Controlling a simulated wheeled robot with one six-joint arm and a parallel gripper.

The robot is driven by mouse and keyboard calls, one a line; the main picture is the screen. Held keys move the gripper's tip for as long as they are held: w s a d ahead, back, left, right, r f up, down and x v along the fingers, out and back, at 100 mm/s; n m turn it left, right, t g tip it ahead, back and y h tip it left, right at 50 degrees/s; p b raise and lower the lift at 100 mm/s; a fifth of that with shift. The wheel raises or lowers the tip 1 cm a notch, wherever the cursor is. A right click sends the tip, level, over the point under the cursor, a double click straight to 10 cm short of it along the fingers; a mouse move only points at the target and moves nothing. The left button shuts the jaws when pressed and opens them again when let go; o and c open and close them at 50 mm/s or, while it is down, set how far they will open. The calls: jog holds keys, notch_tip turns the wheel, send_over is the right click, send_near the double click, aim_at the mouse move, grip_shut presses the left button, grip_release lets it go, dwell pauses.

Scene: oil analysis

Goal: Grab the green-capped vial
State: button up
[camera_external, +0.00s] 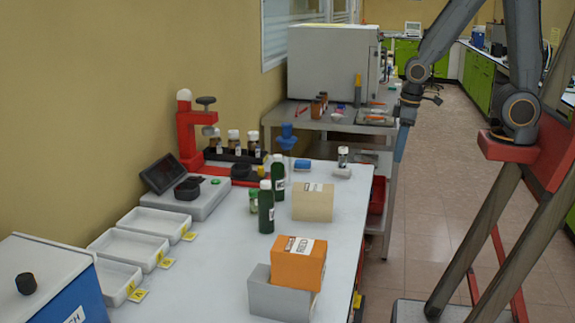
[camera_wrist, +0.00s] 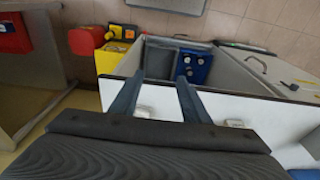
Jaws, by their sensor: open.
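A small vial with a green cap (camera_external: 253,193) stands on the white table in the external view, left of two dark green bottles with pale caps (camera_external: 265,208). The nearer bottle partly hides it. Another small vial (camera_external: 342,155) sits on a white block near the table's far right; its cap colour is hard to tell. My gripper (camera_external: 399,150) hangs in the air right of the table, well apart from both vials. In the wrist view, my gripper (camera_wrist: 160,82) has its two blue fingers spread with nothing between them. I cannot make out the green-capped vial there.
On the table (camera_external: 215,270) stand an orange box (camera_external: 297,268), a beige box (camera_external: 312,205), white trays (camera_external: 130,246) and a red stand (camera_external: 187,135). A rack of vials (camera_external: 233,152) stands near the wall.

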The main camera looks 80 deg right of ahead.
jog(key=shift+o, duration=0.2)
notch_tip(320, 180, up, 6)
jog(key=n+t+y+b, duration=0.2)
jog(key=n+t+b, duration=0.1)
jog(key=n+b, duration=0.2)
send_over(255, 191)
jog(key=s+d, duration=0.1)
jog(key=s, duration=0.1)
jog(key=shift+m, duration=0.3)
jog(key=shift+s+d+f+p+x, duration=0.2)
jog(key=shift+s+p+x, duration=0.25)
jog(key=shift+x, duration=1.6)
jog(key=shift+s+d+f+p+x, duration=0.25)
jog(key=shift+p+x, duration=0.35)
jog(key=shift+x, duration=1.5)
jog(key=shift+s+d+f+p+x, duration=0.1)
jog(key=shift+s+p+x, duration=0.4)
jog(key=shift+x, duration=1.55)
jog(key=shift+w, duration=0.1)
grip_shut()
